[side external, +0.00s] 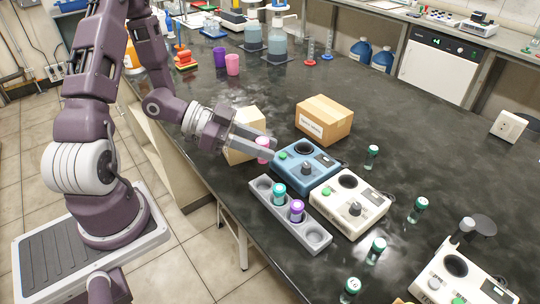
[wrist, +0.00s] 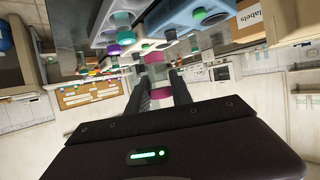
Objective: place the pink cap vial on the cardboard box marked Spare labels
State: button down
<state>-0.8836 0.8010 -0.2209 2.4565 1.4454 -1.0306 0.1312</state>
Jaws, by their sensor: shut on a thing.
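The pink cap vial (side external: 262,150) is held between the fingers of my gripper (side external: 267,147), left of the blue instrument and above the bench near its front edge. In the wrist view the fingers (wrist: 159,76) close on it, with its pink cap (wrist: 160,89) showing between them. The cardboard box marked Spare labels (side external: 328,122) stands closed on the bench, right of and behind my gripper. Its top looks bare. Part of it, with the word "labels", shows in the wrist view (wrist: 256,22) at the upper right.
Another cardboard box (side external: 243,134) stands behind my gripper, partly hidden by it. A blue instrument (side external: 308,165) and a white one (side external: 350,203) stand in front of the Spare labels box. A grey rack (side external: 262,186) holds teal-capped and purple-capped vials. Bench right of the Spare labels box is clear.

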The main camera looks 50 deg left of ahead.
notch_tip(320, 180, up, 14)
jog(key=n+t+y, duration=0.3)
jog(key=n+y, duration=0.2)
send_over(325, 108)
jog(key=f, duration=0.1)
jog(key=shift+m, duration=0.3)
notch_tip(325, 108, down, 14)
jog(key=shift+f, duration=0.25)
jog(key=shift+f, duration=0.15)
jog(key=c, duration=1.1)
grip_release()
jog(key=shift+c, duration=0.2)
